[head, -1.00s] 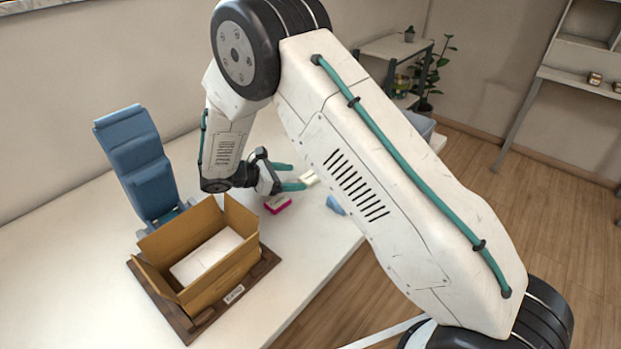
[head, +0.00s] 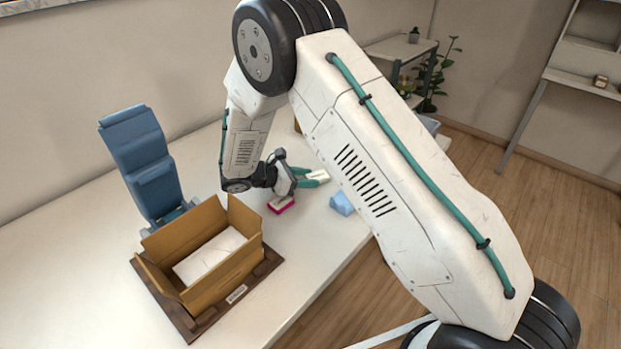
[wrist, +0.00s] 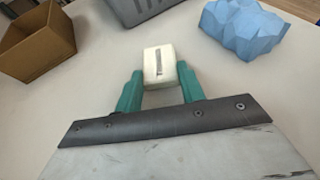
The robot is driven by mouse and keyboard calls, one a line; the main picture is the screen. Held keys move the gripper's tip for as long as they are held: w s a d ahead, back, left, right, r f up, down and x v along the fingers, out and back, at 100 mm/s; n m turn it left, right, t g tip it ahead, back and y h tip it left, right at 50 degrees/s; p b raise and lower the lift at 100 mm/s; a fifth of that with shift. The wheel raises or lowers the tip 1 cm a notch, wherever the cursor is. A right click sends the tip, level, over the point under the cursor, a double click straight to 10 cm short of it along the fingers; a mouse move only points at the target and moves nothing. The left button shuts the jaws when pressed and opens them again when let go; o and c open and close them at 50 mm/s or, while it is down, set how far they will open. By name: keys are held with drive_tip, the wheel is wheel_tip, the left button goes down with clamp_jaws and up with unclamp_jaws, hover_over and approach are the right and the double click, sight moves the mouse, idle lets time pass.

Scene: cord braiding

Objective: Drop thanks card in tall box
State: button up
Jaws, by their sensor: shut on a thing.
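My gripper (head: 312,176) is low over the white table, its teal fingers pointing right. In the wrist view, its fingers (wrist: 158,72) are shut on a small cream block (wrist: 159,60) with a dark slot-like mark. The block also shows at the fingertips in the head view (head: 320,174). No lettering is readable, so I cannot tell whether it is the thanks card. An open cardboard box (head: 222,284) stands on a dark board, with a flat white piece inside. Another brown box (wrist: 38,45) shows upper left in the wrist view. I cannot tell which box is the tall one.
A pink-edged block (head: 281,203) lies just below the gripper. A crumpled blue lump (head: 342,204) lies to the right, near the table edge. A blue stand (head: 143,165) rises behind the cardboard box. A grey container (wrist: 137,10) is ahead in the wrist view.

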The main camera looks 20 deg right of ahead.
wheel_tip(320, 180, up, 10)
idle(0.4)
